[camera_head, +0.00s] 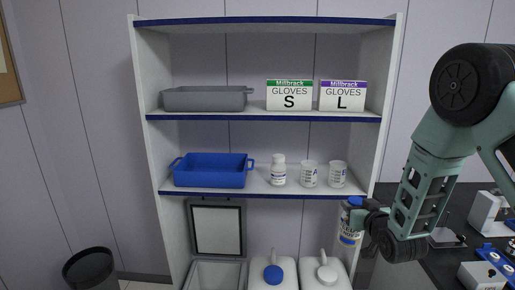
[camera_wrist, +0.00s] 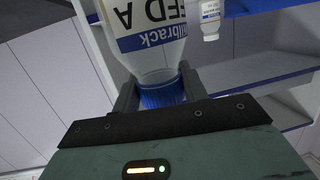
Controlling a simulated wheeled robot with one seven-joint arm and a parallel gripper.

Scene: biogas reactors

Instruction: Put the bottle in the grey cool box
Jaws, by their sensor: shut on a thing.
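The bottle (camera_head: 348,232) is white with a blue cap and a printed label, and hangs roughly upright in front of the shelf's right side post. My gripper (camera_head: 362,212) is shut on it near the cap. In the wrist view the bottle (camera_wrist: 150,40) appears upside down, its blue cap (camera_wrist: 162,95) between the two fingers (camera_wrist: 158,88); its label reads "ED A" and part of "Millbrack". The grey cool box (camera_head: 215,275) stands at the bottom left of the shelf unit, with its lid (camera_head: 218,230) raised behind it. Its lower part is cut off by the picture edge.
Two white canisters (camera_head: 273,274) (camera_head: 326,275) stand right of the cool box. Above are a blue tray (camera_head: 211,172), a small white bottle (camera_head: 278,170), two beakers (camera_head: 309,174) (camera_head: 338,174), a grey tray (camera_head: 205,99) and glove boxes (camera_head: 289,95). A dark bench (camera_head: 445,262) is at right.

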